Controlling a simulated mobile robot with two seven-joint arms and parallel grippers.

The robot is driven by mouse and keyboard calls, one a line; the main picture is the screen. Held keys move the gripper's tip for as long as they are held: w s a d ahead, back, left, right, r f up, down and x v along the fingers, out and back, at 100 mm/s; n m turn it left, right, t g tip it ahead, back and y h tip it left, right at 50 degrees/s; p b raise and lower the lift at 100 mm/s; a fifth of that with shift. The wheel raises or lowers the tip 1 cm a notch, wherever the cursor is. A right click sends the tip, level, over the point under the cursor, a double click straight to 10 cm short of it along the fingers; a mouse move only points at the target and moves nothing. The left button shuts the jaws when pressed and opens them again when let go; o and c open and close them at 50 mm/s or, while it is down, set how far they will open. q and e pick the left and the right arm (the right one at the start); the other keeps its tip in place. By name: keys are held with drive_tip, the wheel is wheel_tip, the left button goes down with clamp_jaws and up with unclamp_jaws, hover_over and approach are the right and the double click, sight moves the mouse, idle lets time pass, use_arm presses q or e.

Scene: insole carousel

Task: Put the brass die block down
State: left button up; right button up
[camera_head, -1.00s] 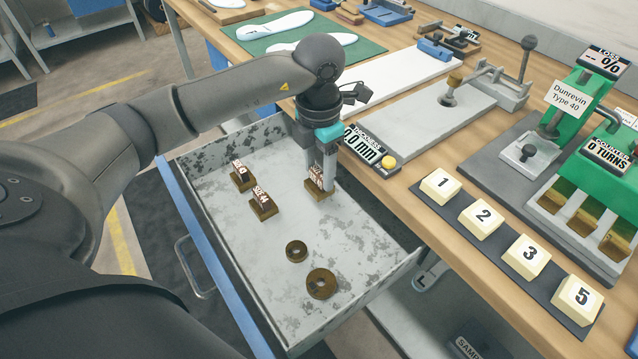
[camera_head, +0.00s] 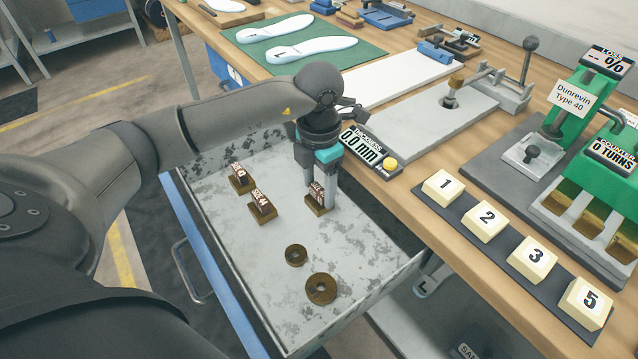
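The brass die block (camera_head: 317,205), with a label on its upright part, stands on the floor of the open grey drawer (camera_head: 362,268). My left gripper (camera_head: 319,196) reaches down over it, with its two fingers apart on either side of the block. The fingers look open, with a gap beside the block's upright part. Part of the block is hidden by the near finger. My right gripper is not in view.
Two similar brass blocks, marked 43 (camera_head: 240,180) and 44 (camera_head: 262,207), stand to the left in the drawer. Two brass rings (camera_head: 296,255) (camera_head: 321,288) lie nearer me. The workbench edge and a thickness gauge (camera_head: 366,147) are close on the right.

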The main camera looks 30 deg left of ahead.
sight(319, 189)
use_arm(q)
drive_tip(key=shift+o, duration=1.4)
drive_tip(key=shift+r, duration=0.1)
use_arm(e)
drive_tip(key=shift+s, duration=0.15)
use_arm(q)
drive_tip(key=shift+r, duration=0.25)
wheel_tip(319, 189, up, 12)
drive_tip(key=p, duration=0.4)
drive_tip(key=shift+f, duration=0.2)
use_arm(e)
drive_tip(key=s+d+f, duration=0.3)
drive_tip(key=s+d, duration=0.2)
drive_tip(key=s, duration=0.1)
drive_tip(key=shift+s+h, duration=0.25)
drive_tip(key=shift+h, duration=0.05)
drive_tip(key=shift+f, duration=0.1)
